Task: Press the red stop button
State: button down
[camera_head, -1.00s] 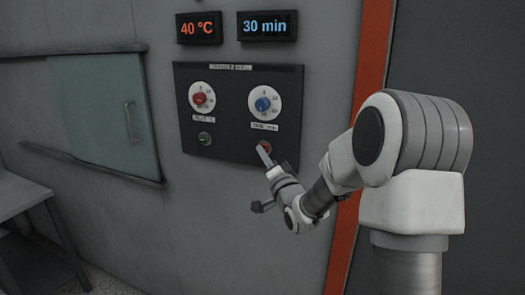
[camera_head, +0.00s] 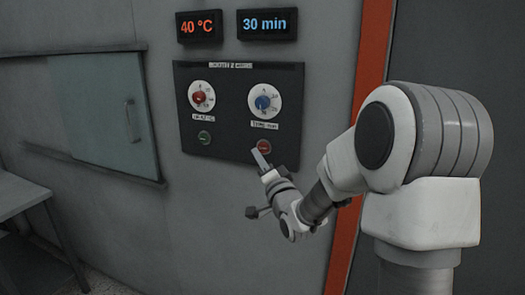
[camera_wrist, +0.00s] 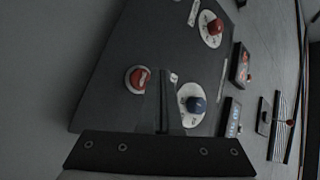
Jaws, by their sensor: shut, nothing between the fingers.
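The red stop button (camera_head: 264,146) is at the lower right of the dark control panel (camera_head: 230,141), below the blue dial. It also shows in the wrist view (camera_wrist: 137,77), with my fingers covering part of it. My gripper (camera_head: 259,155) is shut and empty. In the head view its tip is just below and left of the red button. Whether the tip touches the panel or stands a little off it cannot be told. In the wrist view my gripper (camera_wrist: 163,100) points at the panel beside the button.
A green button (camera_head: 205,137) is at the panel's lower left. A red dial (camera_head: 199,97) and a blue dial (camera_head: 263,103) are above. Displays read 40 °C (camera_head: 199,27) and 30 min (camera_head: 267,24). A sliding door (camera_head: 98,115) and a table (camera_head: 20,198) are at left.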

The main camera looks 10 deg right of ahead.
jog(key=s+a, duration=0.2)
jog(key=s, duration=0.1)
jog(key=shift+b, duration=0.4)
jog(key=shift+a, duration=0.1)
jog(key=s+f+n+g+h, duration=0.1)
jog(key=s+f+n+g, duration=0.3)
jog(key=s, duration=0.7)
jog(key=s+n+g+h, duration=0.1)
jog(key=s+n+g, duration=0.2)
jog(key=s+g, duration=0.55)
jog(key=s+f+n+g+h, duration=0.1)
jog(key=s+f+n+g, duration=0.15)
jog(key=s, duration=1.15)
notch_tip(320, 180, up, 15)
jog(key=p, duration=1.4)
jog(key=shift+w+p, duration=0.15)
jog(key=shift+p, duration=0.25)
jog(key=shift+f+n, duration=0.1)
jog(key=shift+n, duration=0.15)
